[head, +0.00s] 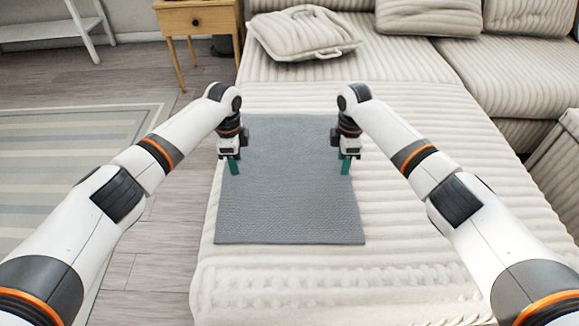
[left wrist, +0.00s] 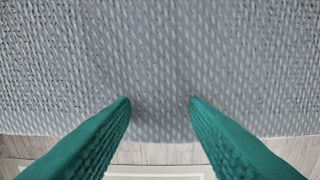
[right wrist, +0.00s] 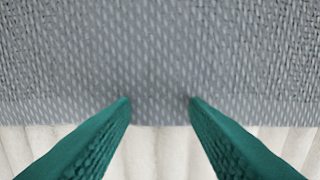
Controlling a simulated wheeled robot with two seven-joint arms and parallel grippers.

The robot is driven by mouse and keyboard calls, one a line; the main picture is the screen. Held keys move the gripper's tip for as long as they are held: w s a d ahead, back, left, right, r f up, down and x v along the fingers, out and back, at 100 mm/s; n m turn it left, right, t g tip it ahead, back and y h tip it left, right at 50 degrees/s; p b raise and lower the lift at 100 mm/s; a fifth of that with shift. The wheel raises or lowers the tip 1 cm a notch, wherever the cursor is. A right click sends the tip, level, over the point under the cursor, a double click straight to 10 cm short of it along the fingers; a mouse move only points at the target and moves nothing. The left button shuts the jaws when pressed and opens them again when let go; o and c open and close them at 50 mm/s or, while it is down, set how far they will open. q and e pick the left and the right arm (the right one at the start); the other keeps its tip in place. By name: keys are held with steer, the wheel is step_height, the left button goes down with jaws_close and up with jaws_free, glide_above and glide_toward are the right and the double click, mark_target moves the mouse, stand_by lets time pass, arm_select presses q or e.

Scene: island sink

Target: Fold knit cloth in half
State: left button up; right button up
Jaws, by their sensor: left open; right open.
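A grey knit cloth (head: 285,205) lies flat and unfolded on the cream ribbed sofa seat (head: 400,200). My left gripper (head: 234,170) is over the cloth's left edge, and my right gripper (head: 345,170) is over its right edge. Both point down. In the left wrist view, the green fingers (left wrist: 160,102) are apart with the cloth (left wrist: 160,50) beneath their tips and its edge between them. In the right wrist view, the green fingers (right wrist: 160,102) are also apart near the cloth edge (right wrist: 160,115). Neither holds cloth. Whether the tips touch it is unclear.
A striped cushion (head: 303,35) lies behind the cloth on the sofa. A wooden side table (head: 197,22) stands at the back left. A striped rug (head: 70,150) covers the wood floor to the left. The seat right of the cloth is clear.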

arm_select(q)
steer(key=shift+c, duration=0.6)
arm_select(e)
steer(key=shift+c, duration=0.6)
arm_select(q)
steer(key=shift+f, duration=0.1)
jaws_close()
arm_select(e)
steer(key=shift+f, duration=0.1)
jaws_close()
